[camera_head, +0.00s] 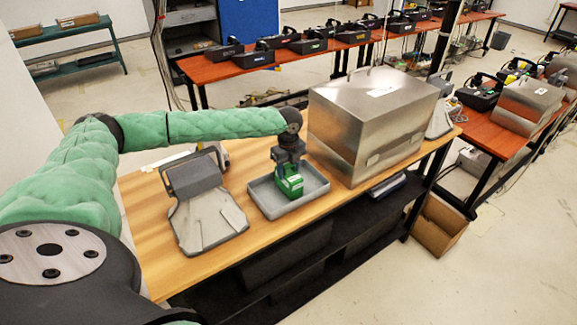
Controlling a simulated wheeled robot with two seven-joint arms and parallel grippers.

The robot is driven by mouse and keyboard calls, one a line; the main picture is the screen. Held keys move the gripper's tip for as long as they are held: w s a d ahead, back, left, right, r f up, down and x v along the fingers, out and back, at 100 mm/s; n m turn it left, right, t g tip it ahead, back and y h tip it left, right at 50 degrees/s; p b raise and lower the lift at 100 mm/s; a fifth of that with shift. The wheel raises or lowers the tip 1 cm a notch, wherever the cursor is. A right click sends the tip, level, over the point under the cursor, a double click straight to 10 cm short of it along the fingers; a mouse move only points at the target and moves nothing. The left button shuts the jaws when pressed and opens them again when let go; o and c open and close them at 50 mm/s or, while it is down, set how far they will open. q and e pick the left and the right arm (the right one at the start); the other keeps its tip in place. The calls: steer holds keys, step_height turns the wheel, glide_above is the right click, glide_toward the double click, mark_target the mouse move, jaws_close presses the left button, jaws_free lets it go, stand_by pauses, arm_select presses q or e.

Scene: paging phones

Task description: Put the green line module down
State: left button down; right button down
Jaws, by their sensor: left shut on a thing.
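My left gripper (288,168) points down over a grey tray (313,192) on the wooden table. It is shut on the green line module (290,186), a small green block with a pale marking on its front. The module is within the outline of the tray; I cannot tell whether it touches the tray floor. The gripper's fingers partly hide the module's top. My right gripper is not in view.
A grey phone-like stand (206,205) lies left of the tray on the table (146,232). A large metal box (372,115) stands close on the right. Red-topped tables (222,72) with several black devices are behind.

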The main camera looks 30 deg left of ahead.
arm_select(q)
steer(key=shift+f, duration=0.25)
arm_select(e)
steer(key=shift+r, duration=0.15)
arm_select(q)
steer(key=shift+f, duration=0.1)
steer(key=c, duration=0.7)
jaws_free()
steer(key=shift+r+b, duration=0.4)
steer(key=shift+b, duration=0.1)
step_height(320, 180, up, 6)
steer(key=b, duration=0.3)
steer(key=shift+f, duration=0.2)
step_height(320, 180, up, 4)
steer(key=shift+r+b, duration=0.25)
steer(key=shift+b, duration=0.9)
steer(key=shift+r, duration=0.7)
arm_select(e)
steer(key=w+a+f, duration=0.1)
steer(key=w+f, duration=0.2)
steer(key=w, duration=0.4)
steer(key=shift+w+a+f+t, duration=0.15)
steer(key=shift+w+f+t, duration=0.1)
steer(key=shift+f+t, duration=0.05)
